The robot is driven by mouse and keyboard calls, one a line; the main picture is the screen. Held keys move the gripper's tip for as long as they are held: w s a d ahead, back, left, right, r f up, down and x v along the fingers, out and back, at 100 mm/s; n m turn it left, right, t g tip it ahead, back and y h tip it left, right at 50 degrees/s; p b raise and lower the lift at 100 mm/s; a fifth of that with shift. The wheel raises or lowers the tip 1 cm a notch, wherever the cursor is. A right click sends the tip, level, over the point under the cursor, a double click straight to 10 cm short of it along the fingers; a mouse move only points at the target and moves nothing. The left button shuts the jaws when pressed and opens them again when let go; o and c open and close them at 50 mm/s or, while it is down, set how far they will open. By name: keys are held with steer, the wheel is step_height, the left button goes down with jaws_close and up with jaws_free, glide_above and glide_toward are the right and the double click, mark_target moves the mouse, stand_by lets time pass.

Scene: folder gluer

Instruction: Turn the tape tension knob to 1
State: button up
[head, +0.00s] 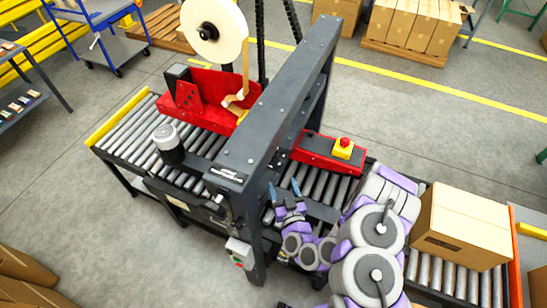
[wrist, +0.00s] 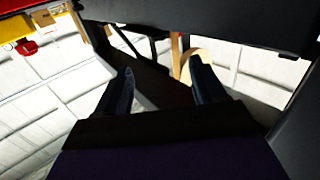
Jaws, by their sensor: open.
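My gripper (head: 284,190) is open and empty, with its two dark blue fingers apart over the rollers beside the dark machine frame (head: 285,105). In the wrist view my gripper (wrist: 163,86) shows both fingers with nothing between them. A large cream tape roll (head: 230,38) stands upright beyond the frame, with a dark round hub (head: 208,31) at its centre. The hub may be the tape tension knob, but no scale or number is readable. A pale round shape (wrist: 200,62), perhaps the roll, is partly hidden behind the right finger in the wrist view.
A red side guide (head: 320,152) carries a yellow box with a red button (head: 344,147). A cardboard box (head: 462,228) sits on the rollers at right. A small control box (head: 240,253) hangs on the frame's near leg. Open floor lies at left.

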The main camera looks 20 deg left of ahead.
mark_target(275, 165)
steer(key=b+x, duration=0.8)
steer(key=b, duration=0.5)
steer(key=shift+f, duration=0.15)
steer(key=x, duration=0.3)
steer(key=shift+w+a+b, duration=0.15)
steer(key=shift+w+b, duration=0.2)
steer(key=shift+b, duration=0.05)
steer(key=shift+x, duration=1.05)
steer(key=c, duration=1)
